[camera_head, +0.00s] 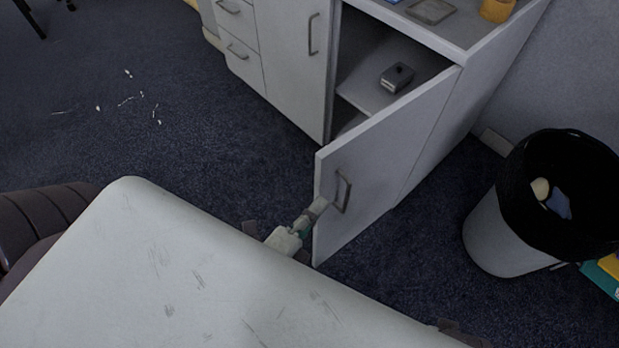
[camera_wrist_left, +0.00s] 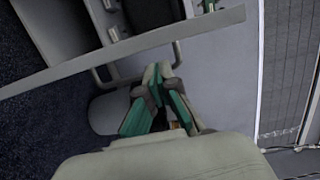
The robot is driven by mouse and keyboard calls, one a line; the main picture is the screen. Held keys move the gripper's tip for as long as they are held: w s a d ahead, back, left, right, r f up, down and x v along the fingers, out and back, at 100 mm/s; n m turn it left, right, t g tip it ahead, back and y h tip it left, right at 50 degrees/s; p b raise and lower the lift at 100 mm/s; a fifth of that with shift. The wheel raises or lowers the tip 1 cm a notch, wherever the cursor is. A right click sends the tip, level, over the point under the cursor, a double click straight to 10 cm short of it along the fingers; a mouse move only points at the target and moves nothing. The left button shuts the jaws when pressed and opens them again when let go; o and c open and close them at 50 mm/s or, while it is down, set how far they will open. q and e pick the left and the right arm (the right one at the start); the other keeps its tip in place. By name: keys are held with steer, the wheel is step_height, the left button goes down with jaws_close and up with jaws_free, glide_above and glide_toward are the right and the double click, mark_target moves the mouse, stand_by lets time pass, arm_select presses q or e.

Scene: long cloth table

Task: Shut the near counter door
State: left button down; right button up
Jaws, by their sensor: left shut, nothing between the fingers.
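The near counter door (camera_head: 380,165) is light grey and stands swung well open from the cabinet, with a bar handle (camera_head: 343,191) near its free edge. The door (camera_wrist_left: 215,75) shows there too. My right gripper is not in view.
Behind the door, the open cabinet holds a small grey box (camera_head: 397,77) on a shelf. A closed door (camera_head: 290,60) and drawers (camera_head: 237,25) adjoin it. A trash bin (camera_head: 500,230) stands right of the door.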

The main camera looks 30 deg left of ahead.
mark_target(332, 191)
arm_select(q)
steer(key=shift+w+d, duration=0.25)
steer(key=shift+w, duration=1.05)
steer(key=shift+w+d, duration=0.25)
steer(key=shift+w, duration=1)
steer(key=shift+a, duration=0.1)
